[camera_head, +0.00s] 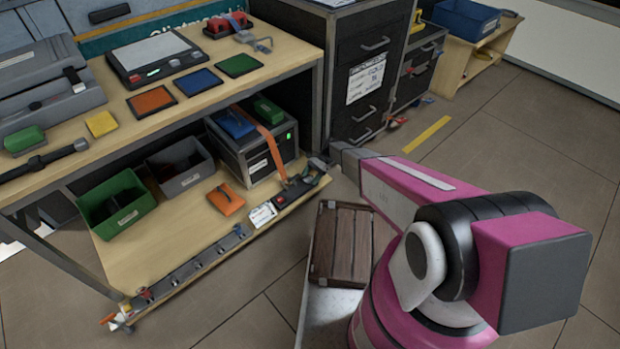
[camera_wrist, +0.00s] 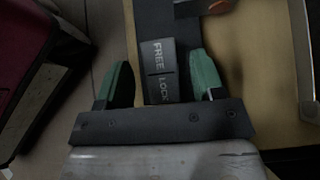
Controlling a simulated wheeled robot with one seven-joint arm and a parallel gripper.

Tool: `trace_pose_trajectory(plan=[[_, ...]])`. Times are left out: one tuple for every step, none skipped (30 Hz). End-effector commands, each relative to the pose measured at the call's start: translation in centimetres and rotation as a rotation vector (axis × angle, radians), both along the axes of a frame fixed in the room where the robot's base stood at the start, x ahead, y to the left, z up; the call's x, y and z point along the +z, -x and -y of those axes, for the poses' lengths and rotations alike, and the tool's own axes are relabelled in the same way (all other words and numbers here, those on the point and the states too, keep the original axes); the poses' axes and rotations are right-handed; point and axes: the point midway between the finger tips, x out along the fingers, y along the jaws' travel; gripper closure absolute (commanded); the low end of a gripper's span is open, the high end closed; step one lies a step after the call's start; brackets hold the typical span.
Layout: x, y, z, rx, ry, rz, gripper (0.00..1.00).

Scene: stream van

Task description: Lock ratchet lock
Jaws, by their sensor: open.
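The ratchet lock shows in the wrist view as a dark plate (camera_wrist: 160,70) marked FREE and LOCK with a line between the words. It lies between the two green fingertips of my gripper (camera_wrist: 160,84), with gaps visible on both sides. The gripper is open and holds nothing. In the head view an orange strap (camera_head: 270,148) runs over a grey case down to a dark ratchet fitting (camera_head: 297,188) on the lower shelf's front edge. My gripper is beside that fitting at its right, small and partly hidden by my arm. The lock's setting is unclear.
The bench's lower shelf (camera_head: 165,250) holds the grey case (camera_head: 258,163), a green bin (camera_head: 120,205), a grey bin (camera_head: 182,168) and an orange pouch (camera_head: 226,200). The bench top (camera_head: 200,110) overhangs them. A wooden crate (camera_head: 342,240) stands in front. A drawer cabinet (camera_head: 370,80) is at the right.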

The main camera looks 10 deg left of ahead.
Motion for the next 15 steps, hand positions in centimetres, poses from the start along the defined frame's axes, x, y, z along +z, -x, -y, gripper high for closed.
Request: trace_pose_trajectory(plan=[[0.4,-0.4,0.3,-0.002,0.0,0.002,0.38],[0.7,-0.7,0.6,-0.002,0.0,0.002,0.38],[1.1,-1.1,0.9,-0.002,-0.001,0.002,0.38],[1.4,-1.4,1.2,-0.002,-0.001,0.002,0.38],[1.7,-1.7,1.4,-0.002,-0.001,0.002,0.38],[2.2,-2.2,1.8,-0.002,0.0,0.002,0.38],[2.6,-2.5,2.1,-0.002,0.0,0.002,0.38],[3.0,-2.9,2.5,-0.002,0.0,0.002,0.38],[3.5,-3.4,2.9,-0.002,0.0,0.003,0.38],[3.8,-3.7,3.1,-0.002,0.0,0.002,0.38],[4.1,-4.0,3.4,-0.001,0.0,0.001,0.38],[4.5,-4.3,3.7,-0.001,0.0,0.001,0.38],[4.8,-4.6,3.9,-0.001,0.0,0.001,0.38],[5.1,-4.9,4.1,-0.002,0.0,0.002,0.38],[5.4,-5.2,4.4,-0.002,0.0,0.002,0.38]])
